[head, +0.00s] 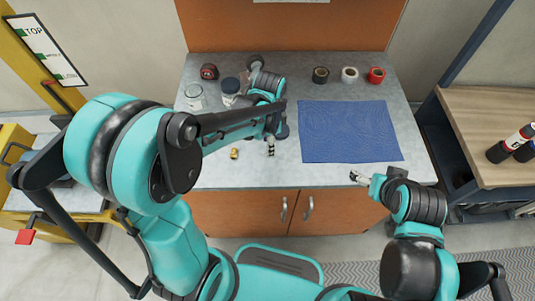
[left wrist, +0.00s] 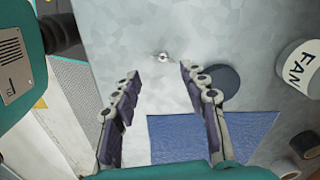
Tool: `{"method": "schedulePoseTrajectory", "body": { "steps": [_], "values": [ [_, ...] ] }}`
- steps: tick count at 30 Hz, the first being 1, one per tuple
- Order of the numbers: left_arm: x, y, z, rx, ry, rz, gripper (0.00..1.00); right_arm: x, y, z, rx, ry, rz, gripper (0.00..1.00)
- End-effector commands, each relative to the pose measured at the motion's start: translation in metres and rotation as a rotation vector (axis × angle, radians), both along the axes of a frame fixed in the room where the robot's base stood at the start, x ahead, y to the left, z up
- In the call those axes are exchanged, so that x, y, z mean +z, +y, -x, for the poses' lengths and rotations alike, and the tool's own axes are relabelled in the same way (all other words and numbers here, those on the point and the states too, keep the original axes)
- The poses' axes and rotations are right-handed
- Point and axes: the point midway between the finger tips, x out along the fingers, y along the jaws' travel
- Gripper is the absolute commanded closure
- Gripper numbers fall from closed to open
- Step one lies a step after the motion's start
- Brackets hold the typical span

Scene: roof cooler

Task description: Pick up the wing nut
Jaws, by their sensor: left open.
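A small shiny piece that looks like the wing nut (left wrist: 163,57) lies on the grey worktop in the left wrist view, just beyond the gap between my fingertips. In the head view a small yellowish piece (head: 235,153), apparently the same one, lies near the front edge, left of my left gripper (head: 270,148). My left gripper (left wrist: 158,72) is open, with nothing between its fingers. My right gripper (head: 358,177) is at the worktop's front edge, right of centre; its finger gap is too small to judge.
A blue mat (head: 350,131) covers the right of the worktop. Black, white (head: 349,75) and red rolls (head: 376,76) stand behind it. Jars (head: 195,97) stand at the back left. The left wrist view shows a white lid marked FAN (left wrist: 298,64) and a dark disc (left wrist: 222,83).

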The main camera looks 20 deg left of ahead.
Motion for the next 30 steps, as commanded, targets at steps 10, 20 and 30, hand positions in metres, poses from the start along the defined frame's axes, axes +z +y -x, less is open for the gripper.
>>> {"method": "schedulePoseTrajectory", "body": {
  "steps": [10, 20, 30],
  "values": [
    [-0.046, 0.005, 0.002, 0.001, -0.001, 0.000, 0.56, -0.023, 0.000, 0.000, 0.000, 0.000, 0.000, 0.16],
    [-0.044, 0.005, 0.002, 0.001, -0.001, 0.000, 0.95, -0.021, 0.000, 0.000, 0.000, 0.000, 0.000, 0.16],
    [-0.044, 0.005, 0.002, 0.002, -0.001, 0.000, 1.00, -0.021, 0.000, 0.000, 0.000, 0.000, 0.000, 0.16]
  ]
}}
